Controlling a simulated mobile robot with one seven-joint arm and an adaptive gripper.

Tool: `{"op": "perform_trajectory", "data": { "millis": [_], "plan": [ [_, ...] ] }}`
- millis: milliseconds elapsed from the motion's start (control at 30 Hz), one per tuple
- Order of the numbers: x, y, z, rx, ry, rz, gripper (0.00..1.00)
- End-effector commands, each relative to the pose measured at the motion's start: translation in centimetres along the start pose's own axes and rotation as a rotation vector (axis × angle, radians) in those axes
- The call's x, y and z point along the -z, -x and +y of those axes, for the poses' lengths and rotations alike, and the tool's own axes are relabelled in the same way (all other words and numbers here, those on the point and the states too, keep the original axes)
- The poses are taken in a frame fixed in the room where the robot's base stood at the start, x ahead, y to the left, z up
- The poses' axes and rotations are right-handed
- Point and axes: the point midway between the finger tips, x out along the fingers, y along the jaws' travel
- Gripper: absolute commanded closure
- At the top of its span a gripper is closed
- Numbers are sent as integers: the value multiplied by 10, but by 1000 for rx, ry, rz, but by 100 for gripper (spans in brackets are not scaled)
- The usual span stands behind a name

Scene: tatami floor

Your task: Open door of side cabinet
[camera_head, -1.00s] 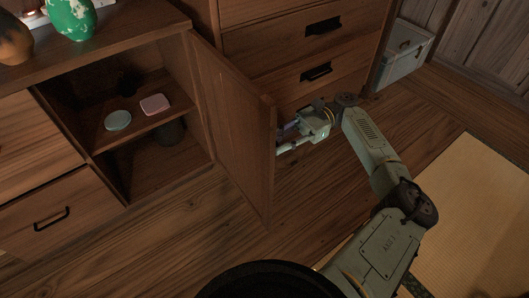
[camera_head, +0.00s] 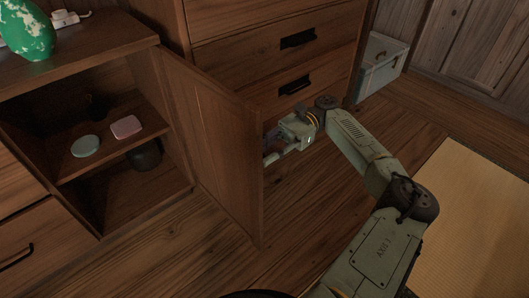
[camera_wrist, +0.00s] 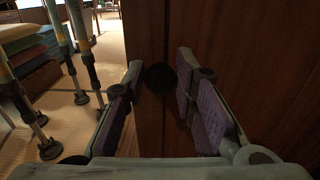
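The side cabinet (camera_head: 97,41) stands at the left in the head view. Its brown door (camera_head: 210,140) stands wide open, swung out to the right, so the shelf inside shows. My gripper (camera_head: 271,151) is at the outer face of the door near its free edge, and its fingertips are partly hidden behind that edge. In the wrist view my gripper (camera_wrist: 161,98) is open, its two purple-padded fingers apart on either side of the door's edge strip (camera_wrist: 150,128). A dark round knob (camera_wrist: 159,78) shows between the fingers. Contact with the door cannot be told.
A pink item (camera_head: 126,127) and a pale green disc (camera_head: 85,146) lie on the cabinet shelf. A green vase (camera_head: 28,32) stands on top. A drawer chest (camera_head: 285,65) and a grey box (camera_head: 382,68) stand behind my gripper. Wooden floor in front of the door is clear.

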Motion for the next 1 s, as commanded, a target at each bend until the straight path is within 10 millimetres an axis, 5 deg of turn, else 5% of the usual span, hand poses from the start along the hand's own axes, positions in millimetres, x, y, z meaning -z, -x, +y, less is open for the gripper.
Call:
{"op": "perform_trajectory", "data": {
  "millis": [200, 567, 1000],
  "plan": [
    [0, 0, 0, 0, 0, 0, 58],
    [-4, 0, 0, 0, 2, 0, 58],
    [-80, -1, 0, 1, 3, 0, 58]
  ]
}}
